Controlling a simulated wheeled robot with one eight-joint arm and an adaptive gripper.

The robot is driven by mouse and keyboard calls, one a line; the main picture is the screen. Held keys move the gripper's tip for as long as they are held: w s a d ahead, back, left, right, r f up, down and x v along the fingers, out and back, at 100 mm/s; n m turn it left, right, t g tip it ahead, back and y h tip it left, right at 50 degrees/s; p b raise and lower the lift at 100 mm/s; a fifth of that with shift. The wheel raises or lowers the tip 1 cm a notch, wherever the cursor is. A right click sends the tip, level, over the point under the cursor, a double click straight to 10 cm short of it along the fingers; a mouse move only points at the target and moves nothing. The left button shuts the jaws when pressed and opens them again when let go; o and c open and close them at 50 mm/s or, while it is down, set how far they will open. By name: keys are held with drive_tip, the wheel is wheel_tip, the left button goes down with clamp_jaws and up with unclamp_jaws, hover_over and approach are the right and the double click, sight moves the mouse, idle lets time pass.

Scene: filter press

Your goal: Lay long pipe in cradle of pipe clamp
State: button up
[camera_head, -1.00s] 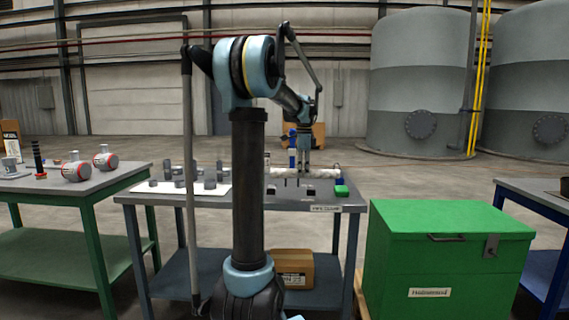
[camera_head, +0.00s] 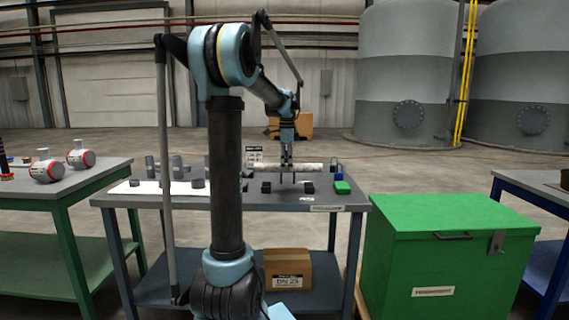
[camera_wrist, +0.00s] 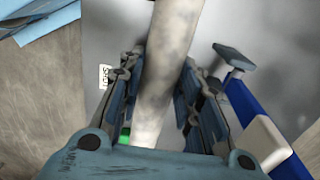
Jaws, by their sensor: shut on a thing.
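The long pipe (camera_head: 312,168) is a pale, mottled grey-white tube. It lies roughly level across the head view, above the table's right part. My gripper (camera_head: 287,167) points down and is shut on the pipe near its middle. In the wrist view the pipe (camera_wrist: 168,65) runs between both fingers. Two small dark blocks, at left (camera_head: 266,187) and right (camera_head: 308,187), sit on the table below the pipe; they look like the clamp's cradle. A gap seems to show between pipe and blocks. A blue part with a grey T-handle (camera_wrist: 235,57) is right of the fingers.
A grey table (camera_head: 240,201) carries several grey cylindrical fittings (camera_head: 177,168) on a white sheet at left. A green block (camera_head: 342,187) lies at its right end. A green chest (camera_head: 455,250) stands to the right; a cardboard box (camera_head: 287,268) is on the lower shelf.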

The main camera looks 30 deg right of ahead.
drive_tip(key=shift+s+f, duration=0.15)
drive_tip(key=shift+f, duration=3.1)
drive_tip(key=shift+f, duration=0.1)
drive_tip(key=o, duration=1.2)
wheel_tip(320, 180, up, 12)
